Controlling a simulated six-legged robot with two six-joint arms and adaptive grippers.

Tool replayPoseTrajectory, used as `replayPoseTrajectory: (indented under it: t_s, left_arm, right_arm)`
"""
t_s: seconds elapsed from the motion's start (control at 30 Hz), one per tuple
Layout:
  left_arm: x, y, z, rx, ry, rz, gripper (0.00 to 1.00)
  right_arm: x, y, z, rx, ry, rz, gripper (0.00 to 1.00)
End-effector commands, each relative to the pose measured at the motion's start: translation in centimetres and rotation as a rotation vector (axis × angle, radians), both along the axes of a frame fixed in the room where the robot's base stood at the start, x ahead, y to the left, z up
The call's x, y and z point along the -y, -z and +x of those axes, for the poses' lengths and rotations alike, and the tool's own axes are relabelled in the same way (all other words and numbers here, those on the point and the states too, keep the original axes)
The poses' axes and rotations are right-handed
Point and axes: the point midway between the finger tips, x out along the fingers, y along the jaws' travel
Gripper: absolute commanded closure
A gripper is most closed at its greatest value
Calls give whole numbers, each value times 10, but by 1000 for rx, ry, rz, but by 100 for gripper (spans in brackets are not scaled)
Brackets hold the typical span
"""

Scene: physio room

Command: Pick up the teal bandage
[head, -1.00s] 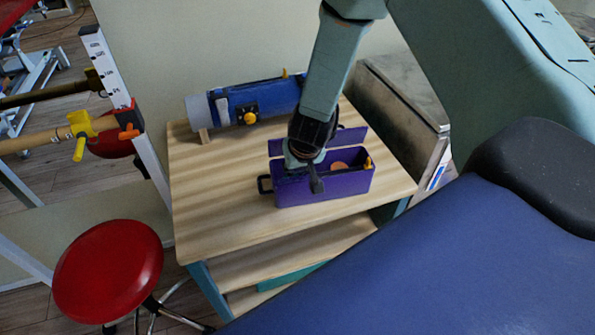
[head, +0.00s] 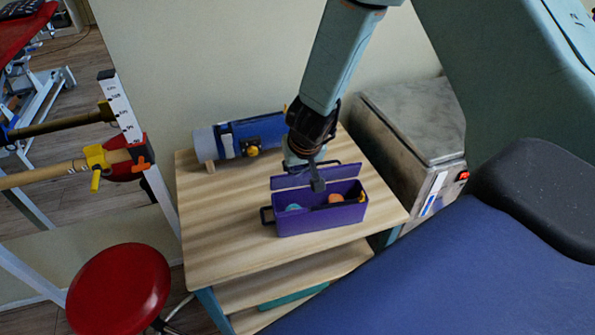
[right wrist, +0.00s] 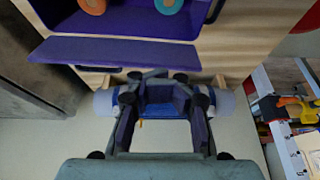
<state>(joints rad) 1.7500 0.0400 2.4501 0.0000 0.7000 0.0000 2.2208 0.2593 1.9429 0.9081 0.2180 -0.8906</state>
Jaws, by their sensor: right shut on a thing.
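The teal bandage (head: 293,207) is a small roll in the left part of an open purple box (head: 322,220). It also shows at the top edge of the right wrist view (right wrist: 168,5), partly cut off. An orange roll (head: 336,198) lies to its right in the head view. My left gripper is not in view.
The box stands on a wooden trolley top (head: 210,250). A blue cylinder (head: 255,137) lies behind it. A grey cabinet (head: 405,120) and a blue padded couch (head: 450,270) are at the right. A red stool (head: 118,288) stands at the left. The trolley's front left is clear.

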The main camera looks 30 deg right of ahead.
Motion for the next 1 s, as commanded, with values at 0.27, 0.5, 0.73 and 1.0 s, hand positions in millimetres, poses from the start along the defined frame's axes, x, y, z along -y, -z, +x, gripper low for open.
replayPoseTrajectory:
  t_s: [0.27, 0.5, 0.73, 1.0]
  left_arm:
    - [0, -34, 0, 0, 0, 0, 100]
    - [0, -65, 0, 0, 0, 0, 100]
    - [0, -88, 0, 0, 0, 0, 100]
    - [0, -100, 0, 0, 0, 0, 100]
  right_arm:
    - [0, -44, 0, 1, 2, 0, 100]
    - [0, -84, 0, 1, 1, 1, 100]
    - [0, -115, 0, 1, 1, 1, 100]
    - [0, -134, 0, 1, 1, 0, 100]
